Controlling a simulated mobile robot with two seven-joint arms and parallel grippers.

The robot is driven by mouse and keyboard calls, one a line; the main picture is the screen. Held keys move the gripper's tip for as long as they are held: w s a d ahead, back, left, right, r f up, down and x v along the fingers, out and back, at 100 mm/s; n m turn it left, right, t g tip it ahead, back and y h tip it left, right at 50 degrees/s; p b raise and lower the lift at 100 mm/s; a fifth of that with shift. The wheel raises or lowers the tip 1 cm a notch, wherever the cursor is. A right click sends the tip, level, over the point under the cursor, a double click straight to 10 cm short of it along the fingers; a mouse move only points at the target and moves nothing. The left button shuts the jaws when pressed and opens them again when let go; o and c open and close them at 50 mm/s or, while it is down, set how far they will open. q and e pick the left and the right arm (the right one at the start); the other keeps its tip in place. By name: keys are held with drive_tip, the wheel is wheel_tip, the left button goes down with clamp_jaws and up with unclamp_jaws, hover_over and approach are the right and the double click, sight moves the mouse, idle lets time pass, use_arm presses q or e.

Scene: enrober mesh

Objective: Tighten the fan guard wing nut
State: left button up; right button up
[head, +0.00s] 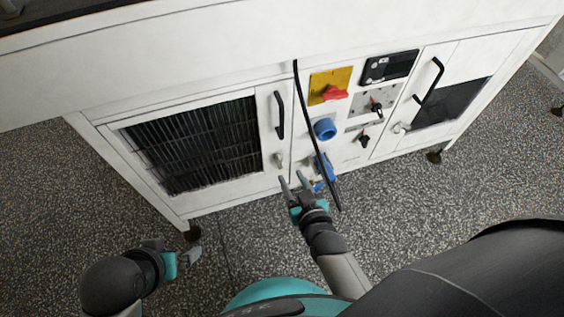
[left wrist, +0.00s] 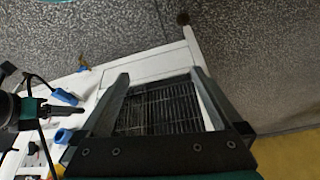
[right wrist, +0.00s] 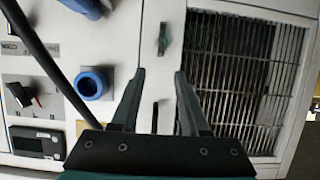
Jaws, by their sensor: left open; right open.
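The fan guard is a dark barred grille (head: 195,145) in the white cabinet's left door; it also shows in the right wrist view (right wrist: 235,75) and left wrist view (left wrist: 160,108). A small grey fitting (head: 278,160), which looks like the wing nut, sits right of the grille, below the door handle. In the right wrist view this fitting (right wrist: 163,38) stands upright beyond the fingertips, apart from them. My right gripper (head: 292,179) is open and empty in front of the cabinet, just below the fitting. My left gripper (head: 191,256) is open and empty, low at the left.
A black cable (head: 312,130) hangs down the cabinet front close to my right gripper. A blue round socket (head: 325,129), a blue plug (head: 325,168) and a red switch (head: 334,93) on a yellow plate are to the right. A black handle (head: 279,115) projects above the fitting. The speckled floor is clear.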

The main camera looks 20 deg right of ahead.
sight(281, 159)
drive_tip(key=b+x, duration=0.2)
drive_tip(key=x, duration=0.2)
drive_tip(key=shift+w+f, duration=0.2)
drive_tip(key=shift+w, duration=0.1)
drive_tip(key=shift+w+f+b, duration=0.25)
drive_tip(key=shift+w+b, duration=0.25)
drive_tip(key=shift+w, duration=0.15)
drive_tip(key=shift+b+x, duration=0.55)
drive_tip(key=shift+x, duration=0.35)
use_arm(q)
drive_tip(key=w+d+r+t+h, duration=0.2)
drive_tip(key=w+d+t+h, duration=0.2)
drive_tip(key=d+t, duration=0.3)
drive_tip(key=shift+w+d+m+b, duration=0.3)
drive_tip(key=shift+w+d, duration=0.3)
drive_tip(key=shift+w, duration=0.2)
use_arm(e)
drive_tip(key=shift+w+f, duration=0.2)
drive_tip(key=shift+w, duration=0.3)
use_arm(q)
drive_tip(key=shift+r, duration=0.1)
use_arm(e)
clamp_jaws()
